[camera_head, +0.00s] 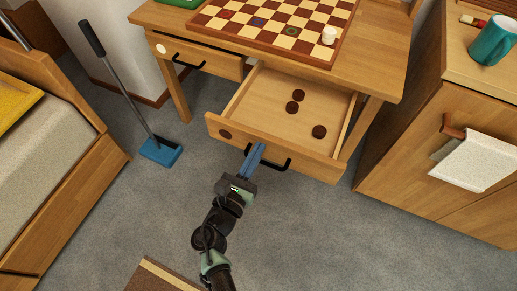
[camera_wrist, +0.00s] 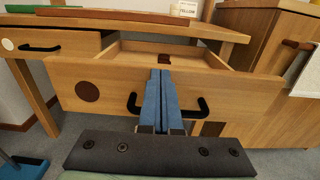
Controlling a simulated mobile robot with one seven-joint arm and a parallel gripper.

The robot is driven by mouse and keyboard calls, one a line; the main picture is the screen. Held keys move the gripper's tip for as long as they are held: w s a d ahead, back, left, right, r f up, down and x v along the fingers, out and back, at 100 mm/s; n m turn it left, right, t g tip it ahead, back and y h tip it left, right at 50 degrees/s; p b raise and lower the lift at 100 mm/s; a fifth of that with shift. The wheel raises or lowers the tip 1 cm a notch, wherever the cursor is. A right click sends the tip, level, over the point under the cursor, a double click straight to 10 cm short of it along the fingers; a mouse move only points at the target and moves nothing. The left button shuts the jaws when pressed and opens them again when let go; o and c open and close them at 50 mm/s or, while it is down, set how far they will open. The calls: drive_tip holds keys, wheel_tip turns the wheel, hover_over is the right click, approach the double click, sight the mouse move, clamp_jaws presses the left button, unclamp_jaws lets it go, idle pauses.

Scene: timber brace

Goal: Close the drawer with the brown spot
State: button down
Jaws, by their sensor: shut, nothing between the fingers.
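The drawer with the brown spot (camera_head: 280,147) stands pulled out from under the table, with several dark brown checkers pieces inside. Its brown spot (camera_wrist: 87,91) is on the left of the front panel, and a black handle (camera_wrist: 202,108) is at the middle. My gripper (camera_head: 257,147) is shut and empty, with its blue fingers in front of the drawer front at the handle. In the wrist view the fingers (camera_wrist: 160,80) overlap the handle's middle and reach up to the panel's top edge. I cannot tell whether they touch the panel.
A drawer with a white spot (camera_head: 195,54) at the left looks shut. A checkerboard (camera_head: 265,27) lies on the table. A blue broom (camera_head: 161,151) stands on the floor at left. A cabinet (camera_head: 425,150) with a hanging white cloth (camera_head: 480,161) is at right. Carpet in front is mostly clear.

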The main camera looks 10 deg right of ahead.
drive_tip(key=shift+w+d, duration=0.35)
drive_tip(key=shift+w, duration=0.15)
